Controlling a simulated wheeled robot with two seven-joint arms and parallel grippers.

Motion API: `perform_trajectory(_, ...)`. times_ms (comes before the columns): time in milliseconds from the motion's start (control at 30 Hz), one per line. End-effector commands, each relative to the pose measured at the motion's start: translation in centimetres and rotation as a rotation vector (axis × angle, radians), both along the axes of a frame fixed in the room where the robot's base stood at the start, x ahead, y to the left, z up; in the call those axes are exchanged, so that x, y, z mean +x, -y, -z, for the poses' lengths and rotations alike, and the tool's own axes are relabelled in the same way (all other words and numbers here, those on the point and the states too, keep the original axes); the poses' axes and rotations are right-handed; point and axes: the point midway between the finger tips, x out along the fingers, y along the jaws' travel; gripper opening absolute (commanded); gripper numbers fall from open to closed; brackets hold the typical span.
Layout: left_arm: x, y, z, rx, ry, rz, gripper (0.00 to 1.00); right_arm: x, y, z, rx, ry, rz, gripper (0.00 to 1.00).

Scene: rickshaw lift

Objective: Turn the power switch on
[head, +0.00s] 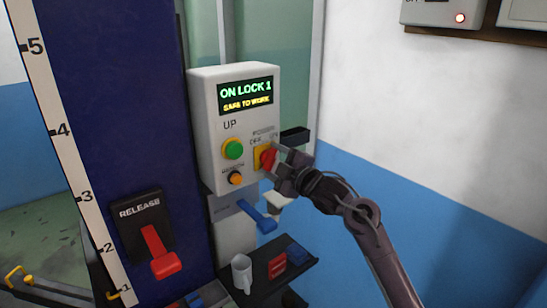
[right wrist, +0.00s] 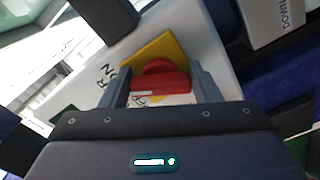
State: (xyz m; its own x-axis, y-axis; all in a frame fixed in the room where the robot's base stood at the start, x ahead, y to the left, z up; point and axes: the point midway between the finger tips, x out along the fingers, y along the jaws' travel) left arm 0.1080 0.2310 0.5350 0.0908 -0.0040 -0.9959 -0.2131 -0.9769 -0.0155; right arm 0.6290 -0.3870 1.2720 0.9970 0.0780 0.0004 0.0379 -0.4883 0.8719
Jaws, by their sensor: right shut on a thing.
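The power switch (head: 267,159) is a red rotary knob on a yellow plate, on the lower right of the white control box (head: 207,130). My right gripper (head: 278,160) is at the knob, coming from the right. In the right wrist view the red knob (right wrist: 160,82) sits between the two fingers of my right gripper (right wrist: 162,88), in front of the yellow plate (right wrist: 148,50). The fingers are shut on the knob. The box's display reads "ON LOCK 1" and "SAFE TO WORK". My left gripper is not in view.
A green UP button (head: 233,149) and an orange button (head: 236,178) are beside the switch. A blue lever (head: 258,216) sticks out below the box. A red RELEASE lever (head: 159,252) is on the blue column. A dark shelf (head: 262,287) holds a white mug (head: 241,273).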

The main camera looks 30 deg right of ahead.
Motion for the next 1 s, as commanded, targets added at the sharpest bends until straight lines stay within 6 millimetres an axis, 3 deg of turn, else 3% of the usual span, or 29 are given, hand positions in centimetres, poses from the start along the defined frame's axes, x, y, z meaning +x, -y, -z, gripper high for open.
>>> perform_trajectory(400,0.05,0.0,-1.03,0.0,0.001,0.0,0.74,0.0,-0.07,0.34,0.18,-0.02,0.0,0.34)
perform_trajectory(933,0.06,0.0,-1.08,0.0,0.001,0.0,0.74,0.01,-0.11,0.49,0.203,-0.023,-0.001,0.34)
perform_trajectory(967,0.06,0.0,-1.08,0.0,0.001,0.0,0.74,0.01,-0.11,0.49,0.203,-0.023,-0.001,0.59)
perform_trajectory(1000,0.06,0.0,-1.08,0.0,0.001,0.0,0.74,0.01,-0.1,0.48,0.203,-0.023,0.0,0.64)
